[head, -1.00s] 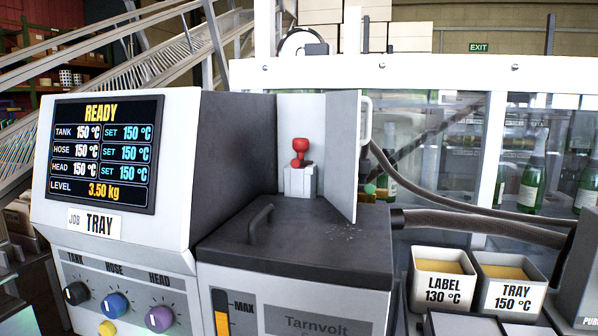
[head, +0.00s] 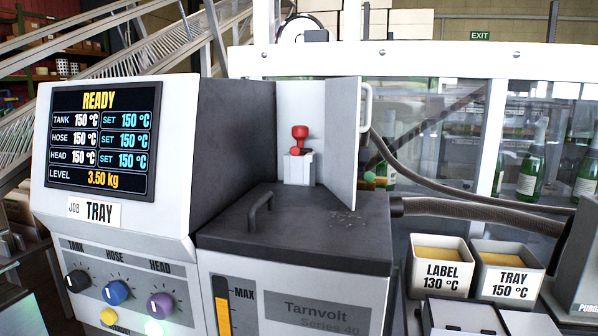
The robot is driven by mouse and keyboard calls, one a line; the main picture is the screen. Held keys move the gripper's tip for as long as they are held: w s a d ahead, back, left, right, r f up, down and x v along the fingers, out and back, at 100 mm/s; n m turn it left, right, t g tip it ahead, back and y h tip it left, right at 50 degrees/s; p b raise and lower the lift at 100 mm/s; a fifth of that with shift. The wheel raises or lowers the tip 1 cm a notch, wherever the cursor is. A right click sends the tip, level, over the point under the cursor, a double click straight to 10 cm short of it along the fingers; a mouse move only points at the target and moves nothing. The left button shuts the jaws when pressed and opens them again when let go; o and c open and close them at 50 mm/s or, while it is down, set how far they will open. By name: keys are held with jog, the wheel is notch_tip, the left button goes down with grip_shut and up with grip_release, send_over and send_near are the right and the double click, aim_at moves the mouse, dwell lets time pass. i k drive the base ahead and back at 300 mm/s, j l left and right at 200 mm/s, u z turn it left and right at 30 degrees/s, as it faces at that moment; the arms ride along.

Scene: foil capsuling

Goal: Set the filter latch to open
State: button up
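A red latch handle (head: 300,133), which looks like the filter latch, stands on a pale grey block (head: 299,168) inside a white recess in the head view. A hinged panel (head: 344,142) with a pale handle stands swung out at the right of the recess. The red piece has a rounded upper knob and a lower part over the block. I cannot tell from its pose whether it is set open or closed. My gripper is not in view.
A dark lid (head: 295,232) with a raised bar handle (head: 260,213) lies in front of the recess. The control panel (head: 100,140) reads READY, with knobs below. Hoses (head: 480,210) run at right, above the LABEL bin (head: 440,262) and TRAY bin (head: 505,268).

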aim_at(294, 151)
jog(key=l+u, duration=0.15)
jog(key=l, duration=1.3)
jog(key=i, duration=0.5)
